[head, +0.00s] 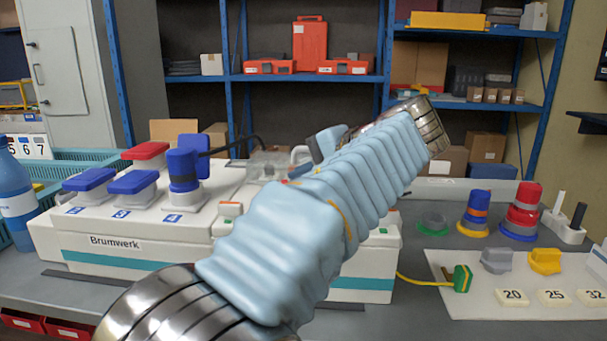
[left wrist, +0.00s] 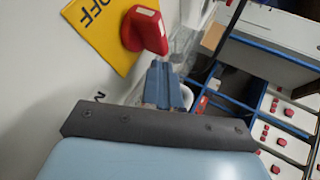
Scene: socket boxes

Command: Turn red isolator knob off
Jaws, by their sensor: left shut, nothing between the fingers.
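The red isolator knob (left wrist: 146,30) shows in the left wrist view, on a yellow plate (left wrist: 97,32) lettered OFF, fixed to a white box face. White marks show on the knob. My left gripper (left wrist: 162,75) is shut and empty. Its tips are just below the knob in that picture; I cannot tell whether they touch it. In the head view my left arm crosses the middle, and I cannot make out the knob there. The white Brumwerk socket box (head: 105,255) stands behind the arm, partly hidden. My right gripper is not in view.
Blue-lidded sockets (head: 132,182) and a red-lidded socket (head: 146,150) sit on the box's left part. A blue bottle (head: 14,195) stands at far left. At right are stacked plugs (head: 522,212) and a white board (head: 472,305) with knobs and number tiles. Shelves stand behind.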

